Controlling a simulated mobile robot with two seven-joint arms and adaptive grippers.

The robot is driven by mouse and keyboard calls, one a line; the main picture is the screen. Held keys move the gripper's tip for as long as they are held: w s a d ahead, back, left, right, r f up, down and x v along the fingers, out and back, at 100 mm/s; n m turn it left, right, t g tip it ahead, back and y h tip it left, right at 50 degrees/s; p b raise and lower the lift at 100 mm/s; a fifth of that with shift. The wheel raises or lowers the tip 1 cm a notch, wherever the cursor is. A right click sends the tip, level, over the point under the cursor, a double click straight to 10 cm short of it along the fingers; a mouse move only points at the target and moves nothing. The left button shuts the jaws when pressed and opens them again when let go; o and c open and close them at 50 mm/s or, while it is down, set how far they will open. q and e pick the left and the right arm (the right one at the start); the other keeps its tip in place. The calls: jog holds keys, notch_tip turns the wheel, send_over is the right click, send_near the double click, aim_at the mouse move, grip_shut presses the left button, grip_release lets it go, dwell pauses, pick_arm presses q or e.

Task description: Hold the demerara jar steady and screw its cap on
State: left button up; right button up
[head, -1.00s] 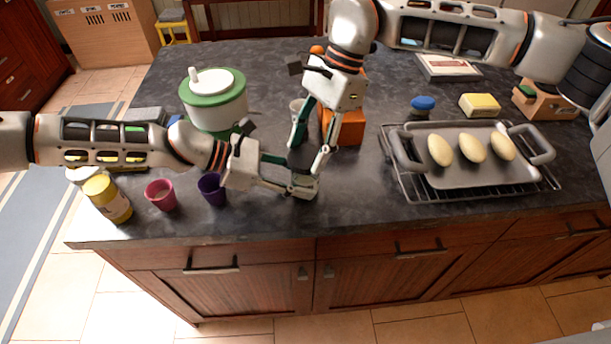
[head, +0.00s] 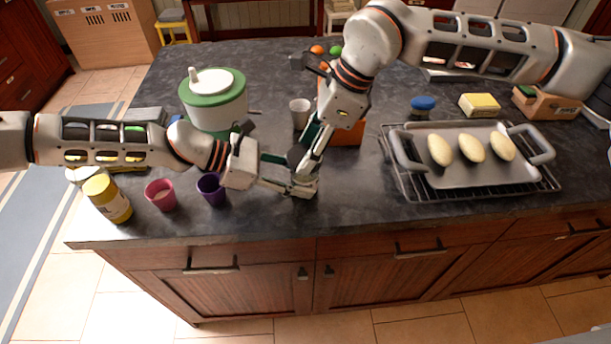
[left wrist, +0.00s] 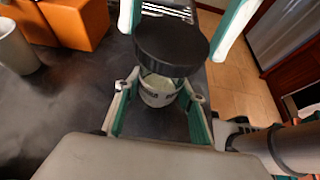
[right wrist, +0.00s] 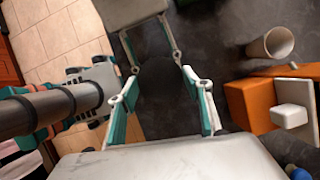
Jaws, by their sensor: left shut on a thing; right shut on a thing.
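The demerara jar (left wrist: 160,93), small and clear with a pale label, stands near the counter's front edge; in the head view it is mostly hidden by the grippers. My left gripper (head: 304,187) is shut around the jar's body; its fingers show on both sides in the left wrist view. The black round cap (left wrist: 172,46) is over the jar's mouth, and I cannot tell how far it is seated. My right gripper (head: 306,163) comes from above and is shut on the cap, which shows dark between its fingers in the right wrist view (right wrist: 163,82).
An orange box (head: 347,133) and a grey-white cup (head: 299,113) stand just behind. A purple cup (head: 211,190) and a pink cup (head: 161,195) are left, close to my left arm. A tray with rolls (head: 470,172) sits on a rack to the right.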

jog(key=m, duration=0.1)
jog(key=m+t, duration=0.1)
jog(key=m, duration=0.2)
jog(key=shift+w+d+m+t+h, duration=0.15)
jog(key=shift+w+m+t+h, duration=0.15)
jog(key=shift+w+m+t, duration=0.1)
jog(key=o, duration=1)
jog(key=shift+s, duration=0.1)
jog(key=shift+s, duration=0.1)
